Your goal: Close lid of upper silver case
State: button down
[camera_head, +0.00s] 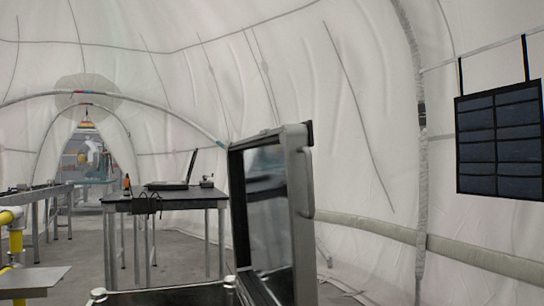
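A silver case lid (299,215) stands open and upright just right of the middle, close to the camera. It has a metal frame, a dark glossy inner face (266,210) and a handle (307,185) on its right side. At the bottom edge of the view, a dark surface with a silver rim and rounded corners (98,293) lies left of the lid. The frame cuts it off, so I cannot tell whether it is the body of the same case. No second silver case can be made out. My gripper is not in view.
A dark table (165,200) with an open laptop (178,184) and an orange-topped bottle (127,184) stands behind, left of the lid. A yellow-framed piece with a grey plate (30,279) is at the lower left. A solar panel (499,140) hangs on the right tent wall.

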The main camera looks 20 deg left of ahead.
aim_at(270, 175)
jog(key=i+l+z, duration=0.2)
jog(key=z, duration=0.2)
jog(key=i+l+z, duration=0.15)
jog(key=z, duration=0.25)
jog(key=i+z, duration=0.25)
jog(key=z, duration=0.15)
